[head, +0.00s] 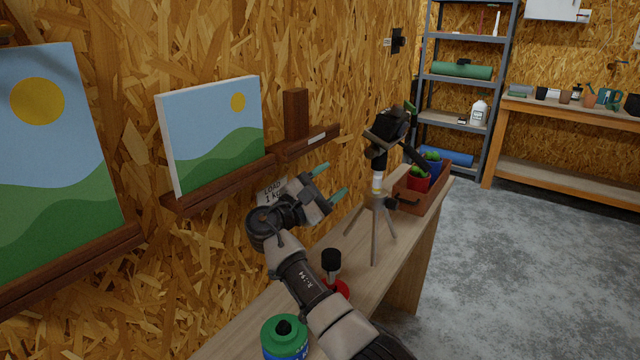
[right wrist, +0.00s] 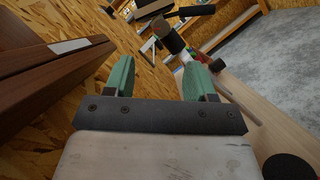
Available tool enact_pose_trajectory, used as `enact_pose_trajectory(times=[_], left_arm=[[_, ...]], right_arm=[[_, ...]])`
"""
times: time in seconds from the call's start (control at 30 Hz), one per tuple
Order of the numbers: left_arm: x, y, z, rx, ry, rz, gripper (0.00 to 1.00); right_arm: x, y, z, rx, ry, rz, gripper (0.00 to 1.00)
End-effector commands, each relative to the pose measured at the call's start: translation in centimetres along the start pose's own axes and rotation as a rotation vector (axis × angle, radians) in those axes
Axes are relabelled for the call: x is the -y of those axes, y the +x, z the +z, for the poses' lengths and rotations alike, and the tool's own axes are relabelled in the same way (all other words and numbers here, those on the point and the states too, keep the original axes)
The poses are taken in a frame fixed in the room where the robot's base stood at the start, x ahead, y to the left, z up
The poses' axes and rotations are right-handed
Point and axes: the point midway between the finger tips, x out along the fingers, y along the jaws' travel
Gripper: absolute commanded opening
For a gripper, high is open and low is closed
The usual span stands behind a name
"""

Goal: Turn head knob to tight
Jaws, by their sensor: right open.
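A tripod (head: 377,190) stands upright on the plank bench with its legs spread. Its dark head (head: 388,130) carries a black handle (head: 415,154) slanting down to the right. The head knob is too small to tell apart from the other dark parts. My right gripper (head: 331,181) is open and empty, left of the tripod column and apart from it, below the head's height. In the right wrist view, its green fingers (right wrist: 160,76) are spread, with the tripod's upper part (right wrist: 168,36) beyond them near the top. My left gripper is not in view.
A brown crate (head: 423,197) with red and blue items stands behind the tripod. A black-topped red object (head: 331,262) and a green-lidded can (head: 284,335) are by my right forearm. Wooden ledges (head: 222,182) with pictures line the left wall.

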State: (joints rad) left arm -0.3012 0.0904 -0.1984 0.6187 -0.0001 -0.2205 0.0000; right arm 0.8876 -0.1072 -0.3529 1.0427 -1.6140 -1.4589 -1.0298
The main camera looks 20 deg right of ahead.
Motion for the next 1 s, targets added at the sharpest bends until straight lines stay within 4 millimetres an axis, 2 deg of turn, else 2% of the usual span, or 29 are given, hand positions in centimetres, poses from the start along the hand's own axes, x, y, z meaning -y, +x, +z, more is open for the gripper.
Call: enact_pose_trajectory(times=[0.47,0.57,0.8,1.0], left_arm=[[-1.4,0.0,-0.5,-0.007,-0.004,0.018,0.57],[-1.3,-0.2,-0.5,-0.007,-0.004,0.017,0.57],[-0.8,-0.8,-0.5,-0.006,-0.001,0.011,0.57],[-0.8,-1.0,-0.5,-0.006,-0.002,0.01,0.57]], right_arm=[[0.3,0.2,-0.1,-0.005,-0.025,0.007,0.56],[0.7,0.2,-0.2,-0.021,-0.134,0.043,0.56],[2.4,0.4,0.2,-0.019,-0.558,0.183,0.56],[3.0,0.8,0.5,0.007,-0.732,0.236,0.56]])
